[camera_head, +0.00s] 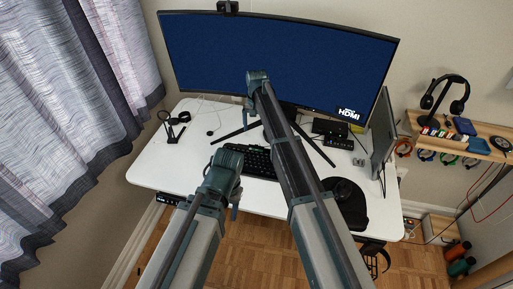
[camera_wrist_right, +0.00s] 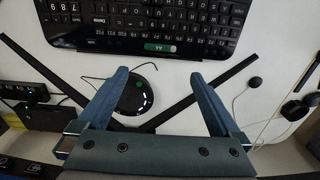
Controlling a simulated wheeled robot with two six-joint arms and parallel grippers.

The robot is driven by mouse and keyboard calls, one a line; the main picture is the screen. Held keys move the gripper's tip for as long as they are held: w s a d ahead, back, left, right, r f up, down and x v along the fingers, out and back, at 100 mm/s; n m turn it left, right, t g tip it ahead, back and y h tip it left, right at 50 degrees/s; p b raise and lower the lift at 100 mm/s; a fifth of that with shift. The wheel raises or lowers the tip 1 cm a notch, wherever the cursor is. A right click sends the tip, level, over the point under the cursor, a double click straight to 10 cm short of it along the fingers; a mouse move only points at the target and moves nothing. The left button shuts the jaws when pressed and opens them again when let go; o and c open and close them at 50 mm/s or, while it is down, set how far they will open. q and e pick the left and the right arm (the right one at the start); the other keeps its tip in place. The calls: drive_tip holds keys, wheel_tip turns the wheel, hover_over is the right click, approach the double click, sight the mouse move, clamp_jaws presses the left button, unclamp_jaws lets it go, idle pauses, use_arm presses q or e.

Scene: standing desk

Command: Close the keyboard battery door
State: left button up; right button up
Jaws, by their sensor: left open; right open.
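The black keyboard (camera_head: 257,161) lies on the white desk, partly covered by my arms in the head view. In the right wrist view the keyboard (camera_wrist_right: 150,22) shows upside down at the top. A green patch marked AA (camera_wrist_right: 160,47) sits at its far edge; I cannot tell how far the battery door there stands open. My right gripper (camera_wrist_right: 157,74) is open and empty, its fingertips just short of that edge in the picture. In the head view it hangs in front of the monitor (camera_head: 300,60). My left gripper (camera_head: 225,160) is at the keyboard's left; its fingertips are unclear.
The monitor's splayed black legs (camera_wrist_right: 228,77) run over the desk (camera_head: 160,170). A round black disc (camera_wrist_right: 132,97) lies between my right fingers in the wrist view. A black mouse mat (camera_head: 352,207) is at the right. The desk's left side is mostly clear.

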sight(257, 148)
wheel_tip(257, 148, down, 9)
drive_tip(key=b, duration=0.7)
drive_tip(key=shift+b, duration=0.35)
drive_tip(key=shift+r, duration=0.1)
drive_tip(key=shift+c, duration=0.3)
drive_tip(key=c, duration=1)
drive_tip(key=shift+s+t, duration=0.55)
drive_tip(key=shift+t, duration=0.05)
drive_tip(key=shift+s+a+f+t+h+b, duration=0.15)
drive_tip(key=shift+s+f+t+h+b, duration=0.1)
drive_tip(key=shift+t+h+b, duration=0.5)
drive_tip(key=shift+t, duration=0.65)
drive_tip(key=shift+w+r, duration=0.15)
